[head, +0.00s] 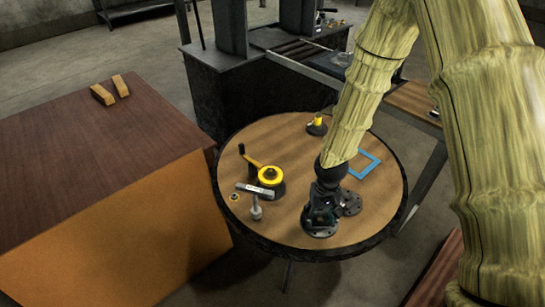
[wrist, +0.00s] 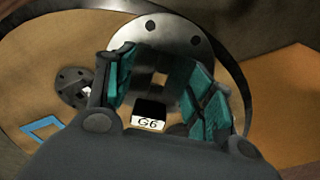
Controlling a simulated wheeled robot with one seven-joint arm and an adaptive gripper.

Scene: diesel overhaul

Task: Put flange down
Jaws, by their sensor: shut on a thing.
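My gripper (head: 321,208) is over the front right part of the round table (head: 295,222). It is shut on a grey metal flange (head: 320,231), a round plate with bolt holes. In the wrist view the flange (wrist: 178,38) shows beyond the teal finger pads, with its middle between them. A black and white block marked "G6" (wrist: 149,122) shows between the fingers. The flange lies flat, at or close above the tabletop; I cannot tell whether it touches. A second, similar flange (head: 350,203) rests on the table just right of my gripper.
A blue square outline (head: 368,163) is marked on the table behind the second flange. A yellow and black crank tool (head: 269,178), a T-handled tool (head: 256,205) and a small yellow-topped item (head: 317,124) stand on the table. A brown cabinet (head: 95,165) is to the left.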

